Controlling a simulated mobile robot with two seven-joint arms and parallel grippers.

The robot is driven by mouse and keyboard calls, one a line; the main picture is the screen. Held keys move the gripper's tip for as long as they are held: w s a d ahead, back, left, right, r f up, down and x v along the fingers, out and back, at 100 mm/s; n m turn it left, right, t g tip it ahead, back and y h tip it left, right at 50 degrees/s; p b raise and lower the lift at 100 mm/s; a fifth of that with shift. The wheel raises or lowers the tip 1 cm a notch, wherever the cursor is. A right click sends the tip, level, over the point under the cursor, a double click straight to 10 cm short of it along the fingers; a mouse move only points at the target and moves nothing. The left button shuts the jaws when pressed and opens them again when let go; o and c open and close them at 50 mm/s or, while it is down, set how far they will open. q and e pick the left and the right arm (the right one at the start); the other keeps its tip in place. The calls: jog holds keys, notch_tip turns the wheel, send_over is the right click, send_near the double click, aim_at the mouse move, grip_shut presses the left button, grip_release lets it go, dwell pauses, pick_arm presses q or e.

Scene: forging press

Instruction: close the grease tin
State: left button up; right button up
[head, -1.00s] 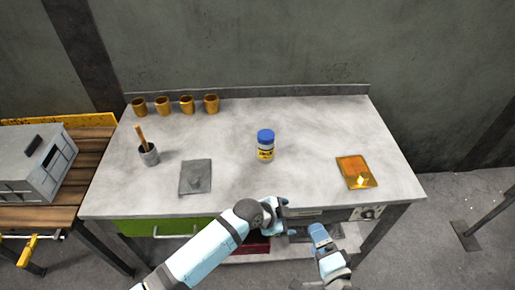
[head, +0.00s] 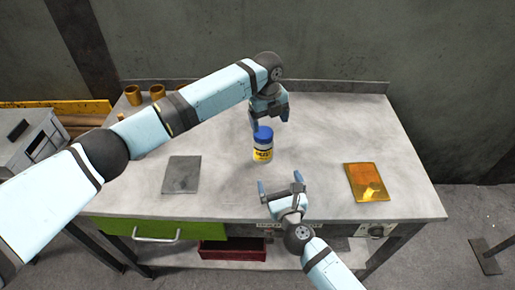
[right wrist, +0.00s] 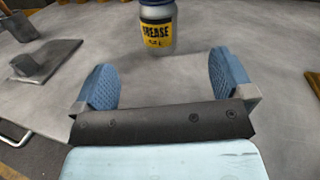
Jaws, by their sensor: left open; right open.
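The grease tin (head: 263,154) stands upright near the middle of the bench, with a pale body and a yellow label. A blue lid (head: 263,134) sits on its top; I cannot tell how tightly. In the right wrist view the tin (right wrist: 157,35) is beyond the fingers and its top is cut off. My left gripper (head: 270,118) is open, fingers down, close to the lid in the picture; I cannot tell whether it touches. My right gripper (head: 280,184) is open and empty, in front of the tin and pointing towards it.
The grey bench top (head: 330,130) is clear around the tin. A grey plate (head: 182,175) lies to the left and an orange-gold tray (head: 365,181) to the right. Brown cups (head: 132,95) stand at the back left, partly behind my left arm. A green drawer (head: 150,230) is below the front edge.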

aim_at(266, 149)
pick_arm(q)
jog(key=shift+w+a+r+m+y, duration=0.15)
jog(key=shift+w+a+r, duration=0.25)
jog(key=shift+r, duration=0.15)
jog(key=shift+w+a+r+m+y, duration=0.15)
jog(key=shift+w+a+r, duration=0.25)
jog(key=shift+r, duration=0.15)
pick_arm(e)
jog(key=shift+w+a+f+m, duration=0.2)
jog(key=shift+w+a+m, duration=0.15)
jog(key=shift+w+m, duration=0.25)
jog(key=x, duration=1.3)
jog(key=shift+w, duration=0.35)
